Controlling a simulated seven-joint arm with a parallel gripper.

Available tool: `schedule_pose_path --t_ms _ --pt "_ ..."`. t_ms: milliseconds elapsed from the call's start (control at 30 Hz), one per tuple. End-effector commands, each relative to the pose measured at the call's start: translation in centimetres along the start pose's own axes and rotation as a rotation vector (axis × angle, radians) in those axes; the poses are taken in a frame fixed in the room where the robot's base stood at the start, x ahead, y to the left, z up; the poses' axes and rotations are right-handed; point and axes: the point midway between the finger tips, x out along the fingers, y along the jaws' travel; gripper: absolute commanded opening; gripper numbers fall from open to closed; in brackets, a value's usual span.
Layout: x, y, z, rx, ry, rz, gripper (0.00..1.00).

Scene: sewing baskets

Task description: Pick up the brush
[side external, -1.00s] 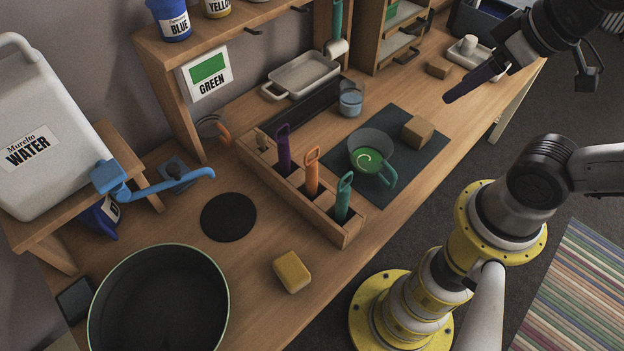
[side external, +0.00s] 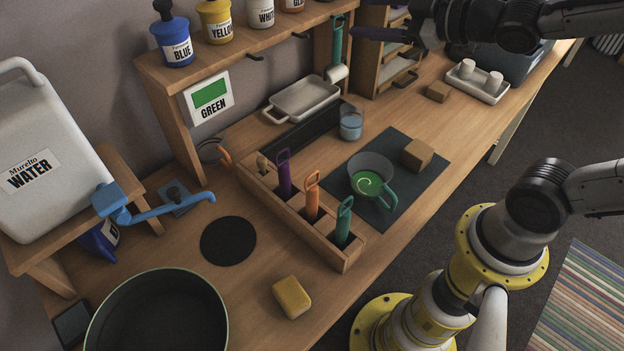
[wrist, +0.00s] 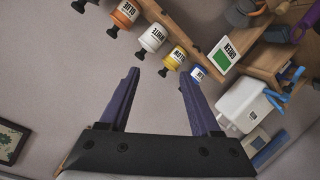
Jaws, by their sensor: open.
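A wooden rack (side external: 300,215) on the table holds upright tools with a purple handle (side external: 284,172), an orange handle (side external: 312,197) and a teal handle (side external: 344,221). Their lower ends are hidden in the slots, so I cannot tell which one is the brush. My gripper (side external: 385,35) is high above the back of the table, near the shelves and well away from the rack. In the wrist view my gripper (wrist: 159,75) has its two purple fingers spread apart with nothing between them.
A green-filled cup (side external: 370,182) and a wooden block (side external: 417,155) stand on a dark mat. A yellow sponge (side external: 291,297) and a large pot (side external: 158,318) are in front. Paint bottles (side external: 172,45) line the shelf. A teal-handled roller (side external: 337,50) hangs beside it.

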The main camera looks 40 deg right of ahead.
Motion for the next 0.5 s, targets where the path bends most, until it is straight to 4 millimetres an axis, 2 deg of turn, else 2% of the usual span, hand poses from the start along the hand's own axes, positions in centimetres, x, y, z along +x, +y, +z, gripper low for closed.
schedule_pose_path --t_ms 33,100,267,367,500 --pt "1.4 -0.9 0.4 -0.041 0.036 -0.029 0.64" --pt "3.0 -2.5 0.6 -0.094 0.105 -0.075 0.64" --pt "5.3 -7.5 2.3 -0.156 0.268 -0.218 0.64" --pt "5.5 -11.2 4.2 -0.135 0.370 -0.325 0.64" --pt "3.8 -16.5 7.5 -0.013 0.504 -0.470 0.64"
